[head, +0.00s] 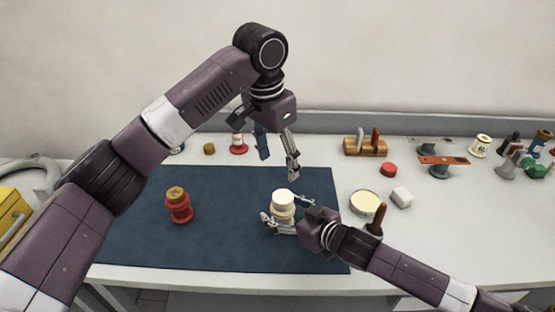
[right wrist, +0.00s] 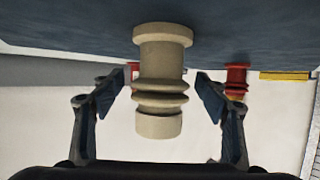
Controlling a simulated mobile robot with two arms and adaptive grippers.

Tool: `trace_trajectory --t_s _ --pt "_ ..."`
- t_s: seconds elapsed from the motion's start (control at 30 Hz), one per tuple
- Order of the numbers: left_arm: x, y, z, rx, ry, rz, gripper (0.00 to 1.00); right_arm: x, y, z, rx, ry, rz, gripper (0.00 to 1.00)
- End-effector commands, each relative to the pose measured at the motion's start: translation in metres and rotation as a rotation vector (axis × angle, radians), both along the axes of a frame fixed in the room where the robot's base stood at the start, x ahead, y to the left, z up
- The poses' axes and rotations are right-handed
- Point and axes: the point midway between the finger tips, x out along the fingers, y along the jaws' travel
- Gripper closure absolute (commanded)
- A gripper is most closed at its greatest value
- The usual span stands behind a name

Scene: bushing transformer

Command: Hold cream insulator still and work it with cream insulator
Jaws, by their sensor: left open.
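A cream ribbed insulator (head: 283,211) stands upright on the dark blue mat (head: 225,250), with a paler round top. In the right wrist view, where the mat is at the top, the cream insulator (right wrist: 160,70) sits between the fingers. My right gripper (head: 281,208) is open around it, low over the mat. In the right wrist view, gaps show between both fingers (right wrist: 158,100) and the insulator. My left gripper (head: 278,160) is open and empty, pointing down above and behind the insulator. I cannot tell whether the pale top is a separate piece.
A red insulator (head: 179,207) with a brass-coloured top stands on the mat's left. A round cream-topped tin (head: 364,203), a white block (head: 402,197) and a red cap (head: 388,170) lie right of the mat. A wooden rack (head: 365,147) stands behind. The mat's front is clear.

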Motion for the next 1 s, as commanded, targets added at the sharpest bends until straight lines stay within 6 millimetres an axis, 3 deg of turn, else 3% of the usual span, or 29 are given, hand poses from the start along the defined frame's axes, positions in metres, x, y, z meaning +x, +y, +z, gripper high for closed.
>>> trace_trajectory --t_s 0.37,0.8,1.0 --pt "0.0 0.0 0.0 0.0 0.0 0.0 0.39 -0.008 -0.007 0.004 0.001 0.001 0.0 0.32" --pt "0.0 0.0 0.0 0.0 0.0 0.0 0.39 -0.066 -0.056 0.034 -0.002 0.001 -0.001 0.32" --pt "0.0 0.0 0.0 0.0 0.0 0.0 0.39 -0.082 -0.069 0.043 0.0 0.001 0.0 0.32"
